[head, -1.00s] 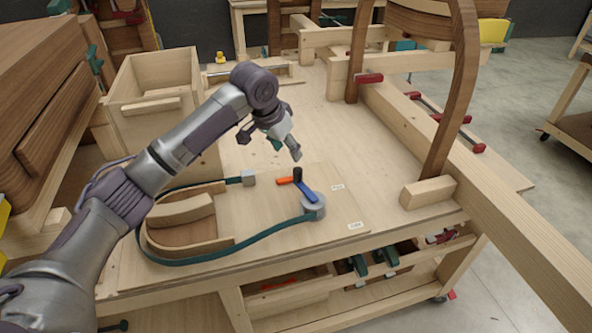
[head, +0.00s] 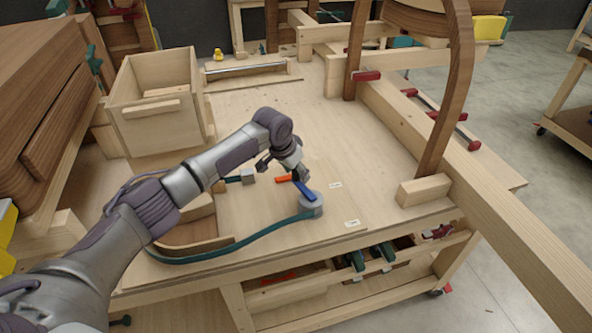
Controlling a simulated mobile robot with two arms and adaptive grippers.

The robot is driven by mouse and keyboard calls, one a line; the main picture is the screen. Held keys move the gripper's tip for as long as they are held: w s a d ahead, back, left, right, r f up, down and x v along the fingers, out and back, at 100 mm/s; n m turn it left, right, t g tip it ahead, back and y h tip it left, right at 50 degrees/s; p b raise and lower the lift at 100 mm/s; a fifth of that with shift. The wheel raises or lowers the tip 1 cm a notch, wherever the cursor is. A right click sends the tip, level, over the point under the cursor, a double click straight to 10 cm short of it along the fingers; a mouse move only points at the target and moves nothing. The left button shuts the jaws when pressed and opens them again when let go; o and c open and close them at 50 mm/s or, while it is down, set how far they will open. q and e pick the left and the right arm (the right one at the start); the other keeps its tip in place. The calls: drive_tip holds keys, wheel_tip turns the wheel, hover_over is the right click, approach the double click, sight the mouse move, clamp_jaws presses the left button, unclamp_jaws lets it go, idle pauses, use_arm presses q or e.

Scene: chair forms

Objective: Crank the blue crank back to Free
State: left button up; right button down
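The blue crank (head: 305,191) sits on a round grey drum (head: 313,205) on the wooden board. Its arm points up and left from the drum. Its black knob is now hidden by my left gripper (head: 302,176), which is down at the knob end of the crank. I cannot tell whether the fingers are closed on the knob. A green strap (head: 235,247) runs from the drum leftward around the curved wooden form (head: 180,235), partly behind my arm. An orange marker (head: 283,179) lies left of the crank. Two small white labels (head: 336,185) (head: 352,223) are too small to read. My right gripper is not in view.
A grey block (head: 248,177) at the strap's far end is left of the crank. An open wooden box (head: 157,127) stands at the left. A wooden block (head: 424,191) and a curved chair leg (head: 447,100) stand at the right. The middle of the bench is clear.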

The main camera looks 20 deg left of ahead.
use_arm(q)
clamp_jaws()
drive_tip(key=shift+w, duration=0.1)
